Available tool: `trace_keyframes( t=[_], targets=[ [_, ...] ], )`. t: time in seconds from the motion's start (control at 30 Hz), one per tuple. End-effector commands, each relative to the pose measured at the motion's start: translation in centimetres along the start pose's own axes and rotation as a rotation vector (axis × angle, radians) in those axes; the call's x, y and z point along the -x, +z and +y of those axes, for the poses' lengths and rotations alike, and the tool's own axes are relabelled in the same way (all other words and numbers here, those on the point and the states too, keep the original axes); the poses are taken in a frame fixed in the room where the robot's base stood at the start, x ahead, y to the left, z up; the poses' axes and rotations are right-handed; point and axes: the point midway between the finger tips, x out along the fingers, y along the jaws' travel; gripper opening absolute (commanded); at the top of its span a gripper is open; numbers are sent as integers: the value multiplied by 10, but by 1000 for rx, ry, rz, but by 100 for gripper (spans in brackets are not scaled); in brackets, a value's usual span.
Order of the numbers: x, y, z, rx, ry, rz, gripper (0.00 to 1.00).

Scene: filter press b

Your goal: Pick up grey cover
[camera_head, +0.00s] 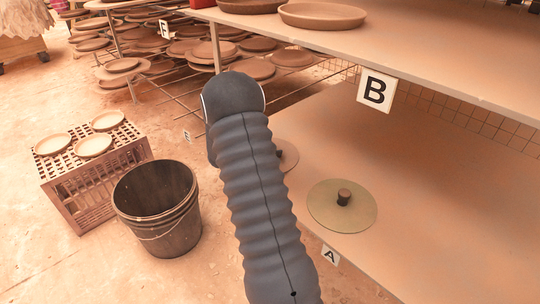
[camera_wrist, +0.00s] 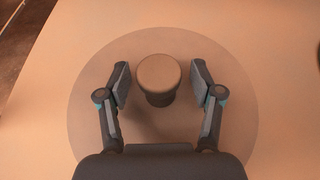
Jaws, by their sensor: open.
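A round flat cover with a knob (camera_wrist: 158,78) fills the middle of the wrist view; its disc (camera_wrist: 160,38) looks brownish-grey and lies flat on the shelf board. My gripper (camera_wrist: 158,84) is open above it, with one finger on each side of the knob and a gap on both sides. In the head view a greyish cover (camera_head: 289,156) lies on the lower shelf, mostly hidden behind my arm. My gripper is hidden behind the arm there. A second, greenish-grey cover (camera_head: 362,213) with a dark knob lies to the right, nearer the front edge.
An upper shelf (camera_head: 450,55) with sign B (camera_head: 376,91) overhangs the lower shelf (camera_head: 430,190). Sign A (camera_head: 330,254) is on its front edge. A black bucket (camera_head: 158,205) and a crate (camera_head: 85,185) with several pale discs stand left. The lower shelf's right side is clear.

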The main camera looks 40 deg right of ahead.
Motion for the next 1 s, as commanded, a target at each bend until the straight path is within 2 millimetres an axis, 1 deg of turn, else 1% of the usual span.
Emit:
trace_keyframes(
  t=[0.1,0.13,0.17,0.2,0.27,0.3,0.37,0.4,0.63,0.77,0.87,0.97,1.0],
  targets=[
    [1,0,0,0,1,0,66],
    [1,0,0,0,0,0,63],
    [1,0,0,0,0,0,56],
    [1,0,0,0,0,0,46],
    [1,0,0,0,0,0,31],
    [1,0,0,0,0,0,21],
    [1,0,0,0,0,0,6],
    [1,0,0,0,0,0,0],
    [1,1,0,-1,0,-1,0],
    [2,5,0,-2,0,-1,0],
    [5,12,0,-3,1,-2,0],
    [10,23,0,-4,1,-2,0],
    [13,31,1,-5,1,-2,0]
  ],
)
